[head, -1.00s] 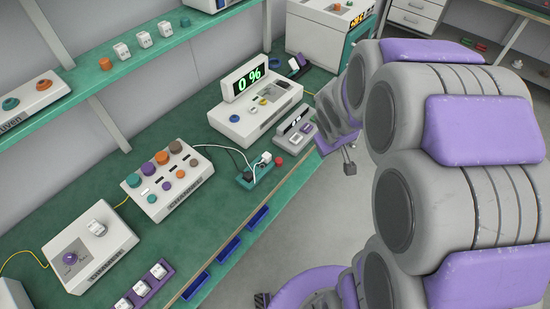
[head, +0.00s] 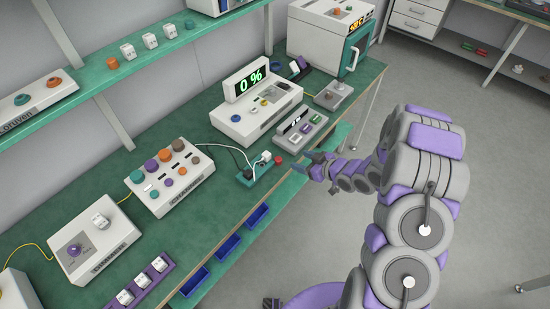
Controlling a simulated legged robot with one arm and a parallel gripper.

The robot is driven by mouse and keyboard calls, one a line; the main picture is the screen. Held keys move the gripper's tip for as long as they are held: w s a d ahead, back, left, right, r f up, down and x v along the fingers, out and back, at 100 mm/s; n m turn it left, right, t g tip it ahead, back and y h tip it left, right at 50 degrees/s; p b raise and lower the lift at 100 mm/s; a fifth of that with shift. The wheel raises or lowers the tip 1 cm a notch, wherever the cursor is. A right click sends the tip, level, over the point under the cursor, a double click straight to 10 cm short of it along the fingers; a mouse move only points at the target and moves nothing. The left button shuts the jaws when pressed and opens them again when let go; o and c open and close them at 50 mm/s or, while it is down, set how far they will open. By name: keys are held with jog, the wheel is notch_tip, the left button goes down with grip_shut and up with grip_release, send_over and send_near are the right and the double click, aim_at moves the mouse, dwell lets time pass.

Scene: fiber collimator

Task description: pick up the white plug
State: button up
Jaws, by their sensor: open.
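A small white plug (head: 266,156) sits at the far end of a green socket strip (head: 258,177) on the bench, with a white cable running near it. My gripper (head: 309,163) is just to the right of the strip, apart from the plug, close to the bench's front edge. Its dark fingers are small in the head view, with nothing visible between them. How firmly the plug sits in the strip is too small to tell.
A red button (head: 278,161) is on the strip's right end, between plug and gripper. A box with a "0 %" display (head: 247,82) and a grey tray (head: 300,128) stand behind. A box with coloured knobs (head: 172,178) is to the left. Blue bins (head: 228,246) line the front edge.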

jog(key=s+y, duration=0.1)
jog(key=b, duration=0.3)
send_near(269, 156)
jog(key=x, duration=0.6)
jog(key=shift+w+a, duration=0.1)
jog(key=shift+w, duration=0.4)
jog(key=x, duration=0.2)
jog(key=b+x, duration=0.1)
jog(key=shift+a+f, duration=0.35)
jog(key=shift+a, duration=0.05)
jog(key=shift+w+a+f, duration=0.2)
jog(key=shift+w+a, duration=0.15)
jog(key=shift+a, duration=0.1)
